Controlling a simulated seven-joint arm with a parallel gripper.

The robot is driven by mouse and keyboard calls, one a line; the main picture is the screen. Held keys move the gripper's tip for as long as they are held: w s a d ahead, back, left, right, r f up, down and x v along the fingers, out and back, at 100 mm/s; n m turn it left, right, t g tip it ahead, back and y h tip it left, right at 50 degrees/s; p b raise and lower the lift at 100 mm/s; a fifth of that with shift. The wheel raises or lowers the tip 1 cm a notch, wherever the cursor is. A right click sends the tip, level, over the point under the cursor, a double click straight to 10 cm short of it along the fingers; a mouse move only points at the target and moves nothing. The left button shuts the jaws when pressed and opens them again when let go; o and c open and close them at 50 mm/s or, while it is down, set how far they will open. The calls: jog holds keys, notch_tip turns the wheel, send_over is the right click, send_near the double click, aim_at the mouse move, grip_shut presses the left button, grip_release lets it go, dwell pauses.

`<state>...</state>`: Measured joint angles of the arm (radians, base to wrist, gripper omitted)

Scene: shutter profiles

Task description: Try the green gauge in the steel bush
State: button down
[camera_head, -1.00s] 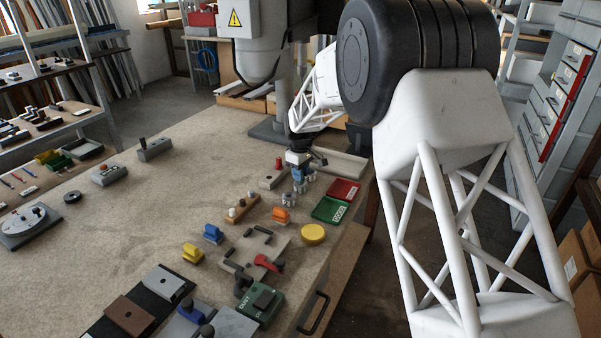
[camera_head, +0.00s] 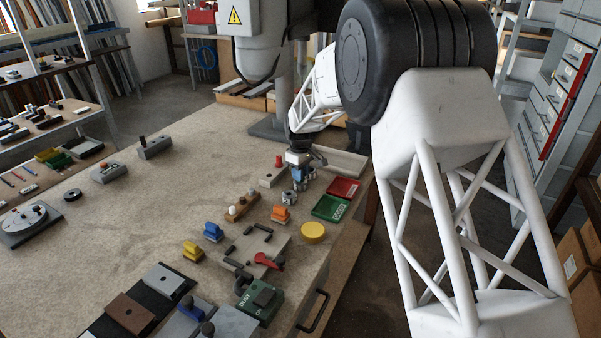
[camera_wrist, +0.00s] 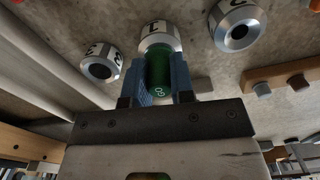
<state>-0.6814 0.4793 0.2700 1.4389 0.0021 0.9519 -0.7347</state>
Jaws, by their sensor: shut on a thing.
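In the wrist view my gripper (camera_wrist: 160,85) is shut on the green gauge (camera_wrist: 159,70), a green cylinder with a pale mark, held between two blue jaw pads. The gauge's far end meets a steel bush (camera_wrist: 157,30) with a dark mark on a light band. I cannot tell whether the gauge end is inside its bore or only against it. Two more steel bushes stand apart, one at the right (camera_wrist: 238,28) and one at the left (camera_wrist: 100,66), their bores showing. In the head view my gripper (camera_head: 299,168) is low over the bushes, which hide the gauge.
A red tray (camera_head: 343,188) and a green tray (camera_head: 330,208) lie just right of the bushes.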

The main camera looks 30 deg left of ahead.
jog(key=shift+f, duration=0.35)
dwell(0.6)
jog(key=shift+r, duration=0.4)
dwell(0.3)
jog(key=shift+r, duration=1.75)
jog(key=shift+r, duration=1.35)
